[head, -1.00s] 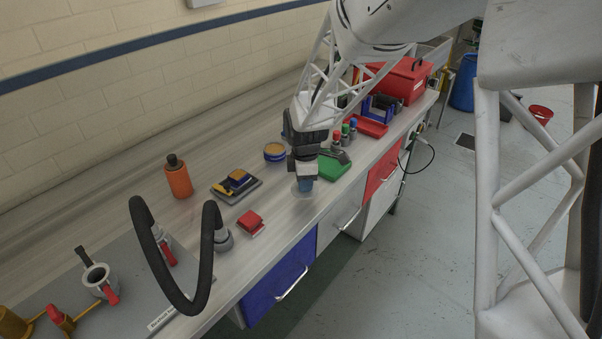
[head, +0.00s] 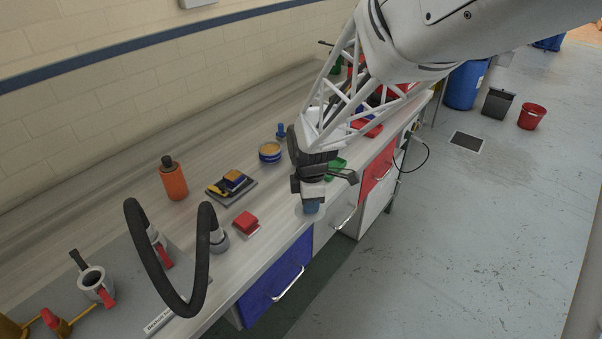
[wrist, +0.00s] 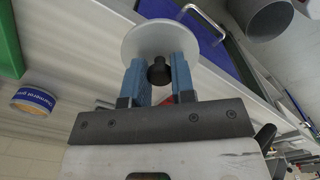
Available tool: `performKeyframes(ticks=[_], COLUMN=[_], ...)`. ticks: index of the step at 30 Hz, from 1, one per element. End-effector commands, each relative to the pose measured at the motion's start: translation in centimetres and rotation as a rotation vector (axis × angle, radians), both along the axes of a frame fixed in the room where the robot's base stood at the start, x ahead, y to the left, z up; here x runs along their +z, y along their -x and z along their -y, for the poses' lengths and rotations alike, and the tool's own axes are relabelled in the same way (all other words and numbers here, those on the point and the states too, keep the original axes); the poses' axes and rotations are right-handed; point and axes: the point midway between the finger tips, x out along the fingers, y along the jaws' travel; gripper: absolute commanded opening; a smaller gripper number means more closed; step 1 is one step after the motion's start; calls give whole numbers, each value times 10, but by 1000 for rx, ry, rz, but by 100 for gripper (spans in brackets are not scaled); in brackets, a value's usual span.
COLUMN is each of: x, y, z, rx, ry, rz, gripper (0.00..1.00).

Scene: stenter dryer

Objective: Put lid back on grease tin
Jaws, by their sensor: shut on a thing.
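The grease tin (head: 270,154) is a short round blue tin with a tan top. It stands on the bench to the left of my gripper and behind it in the head view. In the wrist view the tin (wrist: 34,101) is at the left, apart from my gripper. My gripper (head: 311,204) is over the front edge of the bench. In the wrist view its blue fingers (wrist: 158,75) are shut on the black knob of a pale grey round lid (wrist: 158,37).
A thick black hose loop (head: 140,262) rises at the front left. A green tray (head: 337,166) lies behind my gripper.

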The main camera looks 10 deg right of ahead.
Motion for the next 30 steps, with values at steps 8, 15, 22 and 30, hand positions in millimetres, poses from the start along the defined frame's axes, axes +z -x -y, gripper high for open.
performKeyframes(ticks=[8, 15, 22, 30], x=[0, 0, 3, 14], y=[0, 0, -11, -55], z=[0, 0, -3, -14], rx=[0, 0, 0, 1], ry=[0, 0, 0, 0], rz=[0, 0, 1, 0], gripper=[1, 1, 1, 1])
